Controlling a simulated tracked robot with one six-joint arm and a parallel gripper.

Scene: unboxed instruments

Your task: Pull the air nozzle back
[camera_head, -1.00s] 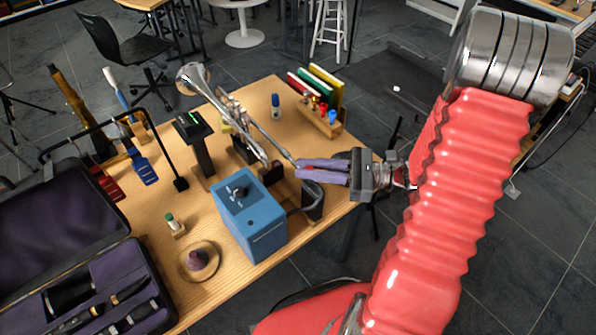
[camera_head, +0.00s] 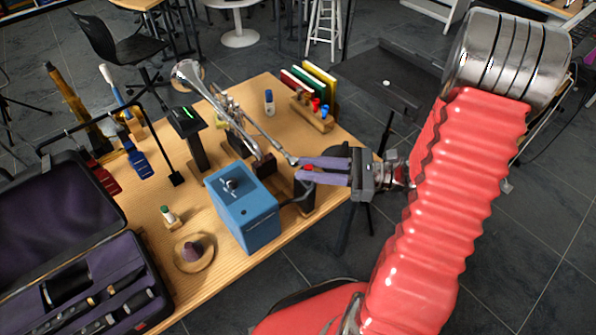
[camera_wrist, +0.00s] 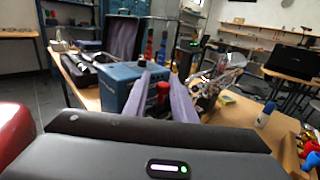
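The air nozzle seems to be the red-tipped piece (camera_head: 308,168) near the table's right edge, by a black stand and a dark hose from the blue box (camera_head: 243,211). In the wrist view the red piece (camera_wrist: 162,92) shows between my two purple fingers. My gripper (camera_head: 298,168) reaches in from the right, its fingers apart on either side of the red piece. I see no clear contact with it. The lower part of the nozzle is hidden by the fingers.
The trumpet (camera_head: 235,115) stands behind the blue box. A wooden block with colored bottles (camera_head: 313,113) and a blue bottle (camera_head: 269,102) are at the back right. An open instrument case (camera_head: 75,260) is at the left.

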